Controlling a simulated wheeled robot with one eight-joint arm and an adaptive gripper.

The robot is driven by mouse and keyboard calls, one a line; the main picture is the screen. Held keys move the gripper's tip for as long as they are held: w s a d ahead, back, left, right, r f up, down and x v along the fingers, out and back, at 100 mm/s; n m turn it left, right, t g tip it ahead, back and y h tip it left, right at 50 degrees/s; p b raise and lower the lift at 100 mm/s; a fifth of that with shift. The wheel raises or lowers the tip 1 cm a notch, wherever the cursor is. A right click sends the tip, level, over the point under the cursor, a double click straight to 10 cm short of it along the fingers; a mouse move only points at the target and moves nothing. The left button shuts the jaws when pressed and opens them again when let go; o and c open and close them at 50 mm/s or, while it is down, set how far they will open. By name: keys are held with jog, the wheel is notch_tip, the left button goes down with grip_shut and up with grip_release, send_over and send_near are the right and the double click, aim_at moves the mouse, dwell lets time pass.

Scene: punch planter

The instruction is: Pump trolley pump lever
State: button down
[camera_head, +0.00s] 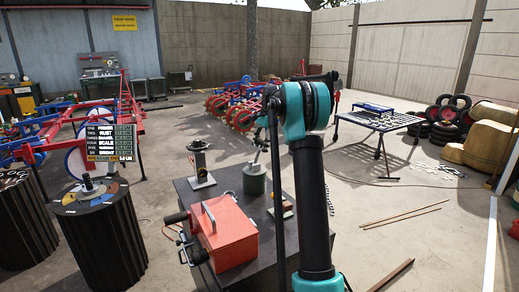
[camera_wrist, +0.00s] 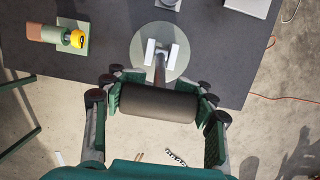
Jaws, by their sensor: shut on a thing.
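The pump is a dark green drum (camera_head: 255,182) standing on the dark table. In the wrist view its round pale-green top (camera_wrist: 141,50) carries two white posts. In the head view my arm covers part of the area beside the pump, and my fingers cannot be made out clearly.
The dark table (camera_head: 229,189) also bears a red toolbox (camera_head: 226,240) and a grey device (camera_head: 200,165). A yellow-and-orange part (camera_wrist: 75,39) lies left of the pump in the wrist view. A black ribbed drum (camera_head: 103,243) stands left.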

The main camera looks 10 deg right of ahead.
jog(key=shift+w+d+r, duration=0.1)
jog(key=shift+r, duration=0.05)
jog(key=c, duration=0.6)
grip_release()
jog(key=shift+c, duration=0.2)
jog(key=shift+o, duration=0.8)
jog(key=s+v, duration=0.1)
jog(key=v, duration=1)
jog(key=shift+w+r, duration=0.45)
jog(key=shift+c, duration=0.3)
